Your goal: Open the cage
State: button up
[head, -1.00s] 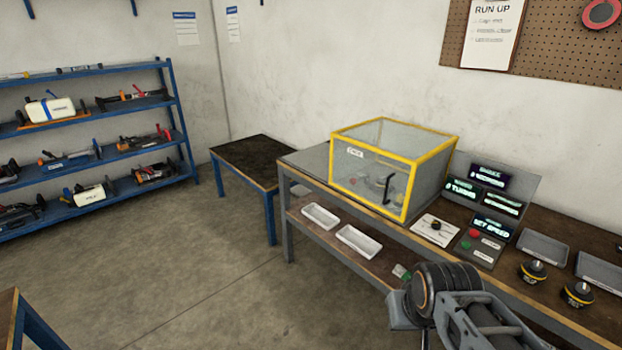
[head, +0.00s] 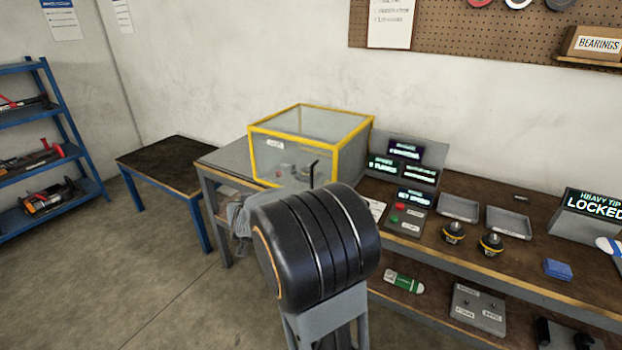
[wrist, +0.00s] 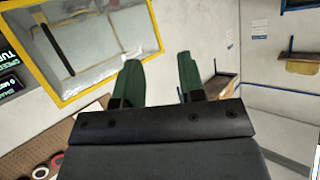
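The cage (head: 295,125) is a clear box with a yellow frame on the left part of the workbench, and it looks closed. Its dark handle (head: 312,172) stands on the front face, partly hidden behind my arm. In the wrist view, the yellow frame (wrist: 106,86) and the dark bar of the handle (wrist: 54,48) show at upper left, tilted. My gripper (wrist: 160,85) has two green fingers spread apart with nothing between them. It is beside the cage, apart from the handle. In the head view my arm's black joint hides the gripper.
A control panel (head: 405,190) with lit displays stands right of the cage. Grey trays (head: 458,208), black-and-yellow knobbed parts (head: 491,245) and a locked display box (head: 590,213) are farther right. A low dark table (head: 172,163) stands left. The floor in front is clear.

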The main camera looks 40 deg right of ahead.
jog(key=d+f+m+g+h, duration=0.1)
jog(key=d+f+m+h, duration=0.15)
jog(key=d+h, duration=0.45)
jog(key=m+g+h, duration=0.3)
send_near(312, 177)
jog(key=shift+m, duration=0.25)
jog(key=p+x, duration=0.2)
jog(key=x, duration=0.7)
jog(key=shift+f, duration=0.15)
jog(key=shift+x, duration=0.8)
grip_shut()
jog(key=shift+w, duration=0.1)
